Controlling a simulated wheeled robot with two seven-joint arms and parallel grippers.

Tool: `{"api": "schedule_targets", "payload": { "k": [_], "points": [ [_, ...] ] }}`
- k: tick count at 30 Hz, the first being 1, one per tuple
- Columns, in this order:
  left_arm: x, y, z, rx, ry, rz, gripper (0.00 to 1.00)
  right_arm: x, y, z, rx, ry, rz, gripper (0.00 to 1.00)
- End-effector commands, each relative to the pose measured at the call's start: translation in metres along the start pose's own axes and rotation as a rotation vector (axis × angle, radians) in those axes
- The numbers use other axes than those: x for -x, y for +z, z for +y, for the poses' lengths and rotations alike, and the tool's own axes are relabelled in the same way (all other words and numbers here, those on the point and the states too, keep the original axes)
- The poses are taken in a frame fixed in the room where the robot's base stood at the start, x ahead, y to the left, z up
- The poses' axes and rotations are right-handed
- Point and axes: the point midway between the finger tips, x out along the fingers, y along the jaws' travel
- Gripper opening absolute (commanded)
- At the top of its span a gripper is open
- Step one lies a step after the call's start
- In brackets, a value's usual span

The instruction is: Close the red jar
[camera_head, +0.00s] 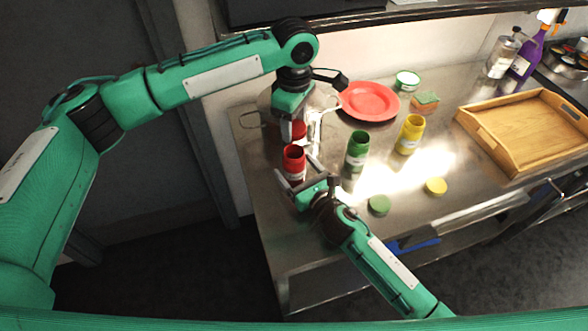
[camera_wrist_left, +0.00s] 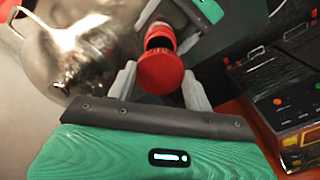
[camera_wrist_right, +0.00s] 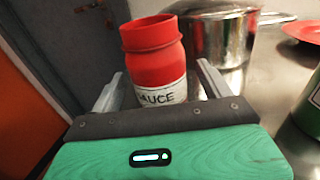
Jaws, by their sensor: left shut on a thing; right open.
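The red jar (camera_head: 293,160) stands upright and open on the steel counter; its white label shows in the right wrist view (camera_wrist_right: 160,92). My right gripper (camera_head: 300,172) is open, with one finger on either side of the jar's lower body; I cannot tell whether they touch it. My left gripper (camera_head: 299,122) is shut on the red lid (camera_head: 299,131), just behind and above the jar. In the left wrist view the lid (camera_wrist_left: 160,73) sits between the fingers, partly in front of the jar (camera_wrist_left: 157,36). The lid is apart from the jar's mouth.
A steel pot (camera_wrist_right: 222,35) stands close behind the jar. The open green jar (camera_head: 357,150) and yellow jar (camera_head: 410,135) stand to the right, with a green lid (camera_head: 379,205) and yellow lid (camera_head: 436,186) in front. A red plate (camera_head: 369,101) and wooden tray (camera_head: 485,140) lie farther off.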

Motion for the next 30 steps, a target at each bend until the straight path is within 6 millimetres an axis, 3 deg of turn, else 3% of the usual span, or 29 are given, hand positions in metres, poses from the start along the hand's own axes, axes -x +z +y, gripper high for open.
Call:
{"api": "schedule_targets", "payload": {
  "k": [6,15,25,26,30],
  "points": [
    [0.0,0.0,0.0,0.0,0.0,0.0,0.3,-0.016,0.0,0.0,0.001,0.001,0.0,0.8],
    [0.0,0.0,0.0,0.0,0.0,0.0,0.3,-0.017,0.0,0.0,0.0,0.001,0.0,0.8],
    [0.0,0.0,0.0,0.0,0.0,0.0,0.3,-0.017,0.0,0.0,0.0,0.001,0.0,0.17],
    [0.0,0.0,0.0,0.0,0.0,0.0,0.3,-0.017,0.0,0.0,0.0,0.001,0.0,0.13],
    [-0.006,0.0,0.0,0.0,-0.002,-0.001,0.3,-0.017,0.0,0.0,0.0,0.001,0.0,0.13]
  ]
}}
